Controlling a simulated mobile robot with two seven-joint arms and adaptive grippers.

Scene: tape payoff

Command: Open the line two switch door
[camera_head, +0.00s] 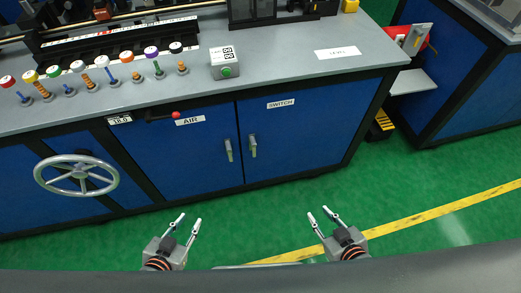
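The blue door labelled SWITCH (300,135) is on the right part of the cabinet front. It is shut. Its grey vertical handle (253,146) is near its left edge. The blue door labelled AIR (185,150) is directly to its left, also shut, with its own grey handle (229,150) near its right edge. My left gripper (190,218) is open and empty over the green floor, below and left of the handles. My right gripper (320,214) is open and empty, below and right of the SWITCH handle. Both are apart from the doors.
A handwheel (77,175) sticks out from the cabinet front at the left. A red-tipped lever (176,115) is above the AIR door. Several coloured knobs and a box with a green button (226,71) stand on the grey top. The green floor (262,215) before the doors is clear.

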